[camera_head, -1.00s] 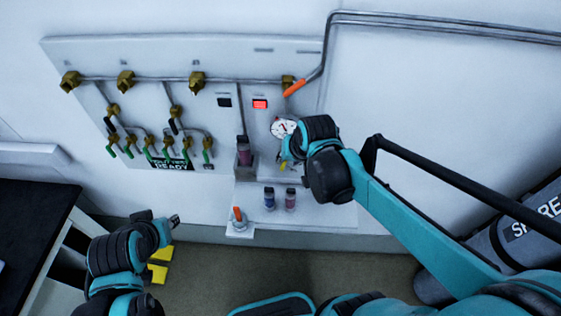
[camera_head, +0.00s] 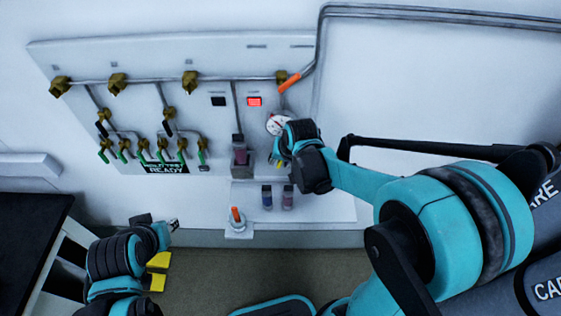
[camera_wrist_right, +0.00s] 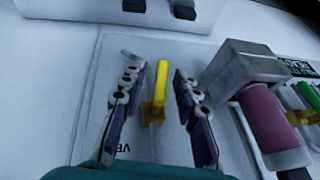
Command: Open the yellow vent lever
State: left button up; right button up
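The yellow vent lever (camera_wrist_right: 161,84) stands upright on the panel in the right wrist view. It lies between the two spread fingers of my right gripper (camera_wrist_right: 157,80), with a visible gap on each side. In the head view my right gripper (camera_head: 281,157) is in front of the panel just below the round gauge (camera_head: 279,123). It hides most of the lever there, leaving only a small bit of yellow. My left gripper (camera_head: 174,225) is low on the left, away from the panel; its fingers are too small to judge.
A pink-purple cylinder under a grey block (camera_wrist_right: 245,62) stands close to the right of the gripper in the wrist view. Two small vials (camera_head: 267,197) and an orange-handled item (camera_head: 236,216) sit on the ledge below. Green-handled valves (camera_head: 144,156) are farther left.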

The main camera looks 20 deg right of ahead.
grip_shut()
jog(key=shift+h, duration=0.4)
jog(key=shift+s+d+g+h, duration=0.1)
jog(key=shift+g+h, duration=0.2)
jog(key=shift+h, duration=0.4)
grip_release()
jog(key=shift+r, duration=0.1)
